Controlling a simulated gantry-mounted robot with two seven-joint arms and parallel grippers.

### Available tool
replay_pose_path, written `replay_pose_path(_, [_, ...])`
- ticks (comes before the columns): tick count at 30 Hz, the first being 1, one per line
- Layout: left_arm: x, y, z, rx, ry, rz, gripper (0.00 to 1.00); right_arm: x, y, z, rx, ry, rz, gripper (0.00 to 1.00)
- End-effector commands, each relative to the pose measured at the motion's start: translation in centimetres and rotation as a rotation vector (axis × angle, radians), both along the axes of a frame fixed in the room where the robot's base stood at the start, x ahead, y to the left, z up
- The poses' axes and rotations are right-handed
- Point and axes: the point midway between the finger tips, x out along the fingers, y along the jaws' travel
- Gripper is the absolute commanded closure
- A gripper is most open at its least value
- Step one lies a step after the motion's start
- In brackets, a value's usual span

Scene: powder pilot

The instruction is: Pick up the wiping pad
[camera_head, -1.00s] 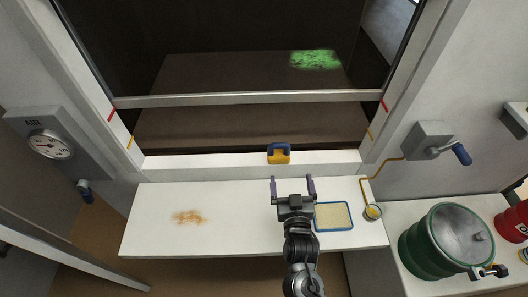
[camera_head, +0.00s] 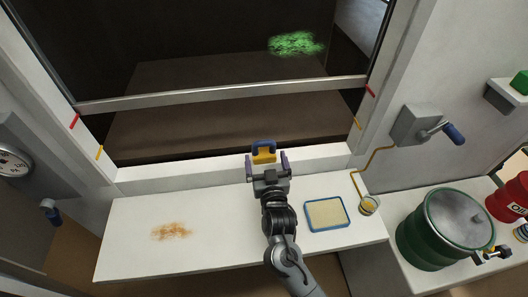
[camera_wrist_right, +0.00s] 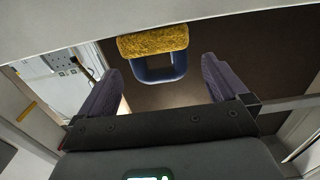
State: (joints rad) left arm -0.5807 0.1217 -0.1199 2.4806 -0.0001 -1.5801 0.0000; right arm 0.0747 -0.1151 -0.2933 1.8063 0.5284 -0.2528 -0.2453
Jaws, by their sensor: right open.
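The wiping pad (camera_head: 264,156), a yellow pad with a blue loop handle, is at the white sill below the dark opening. My right gripper (camera_head: 267,164) is open and empty, its two purple-grey fingers pointing at the pad from the bench side. In the right wrist view the pad's yellow face (camera_wrist_right: 153,41) and blue handle (camera_wrist_right: 161,70) lie ahead, between the lines of the open fingers (camera_wrist_right: 160,76). The fingers look close to the handle; I cannot tell whether they touch anything. An orange-brown powder patch (camera_head: 171,231) lies on the white bench. My left gripper is not in view.
A sash bar (camera_head: 220,95) crosses the opening; green powder (camera_head: 297,44) lies behind. A green drum (camera_head: 422,246) stands at right.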

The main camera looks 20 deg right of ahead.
Motion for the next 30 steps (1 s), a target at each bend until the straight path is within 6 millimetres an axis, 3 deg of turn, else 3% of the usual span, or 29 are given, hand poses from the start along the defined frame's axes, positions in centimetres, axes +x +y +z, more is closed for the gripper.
replay_pose_path(13, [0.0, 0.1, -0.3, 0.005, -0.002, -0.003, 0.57, 4.5, -1.2, 0.3, -0.002, -0.001, 0.000, 0.00])
replay_pose_path(23, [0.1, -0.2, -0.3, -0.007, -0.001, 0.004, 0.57, 5.0, -1.3, 0.3, 0.000, 0.001, 0.000, 0.00])
replay_pose_path(30, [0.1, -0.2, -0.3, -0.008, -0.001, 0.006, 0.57, 5.0, -1.3, 0.3, 0.000, 0.001, 0.000, 0.37])
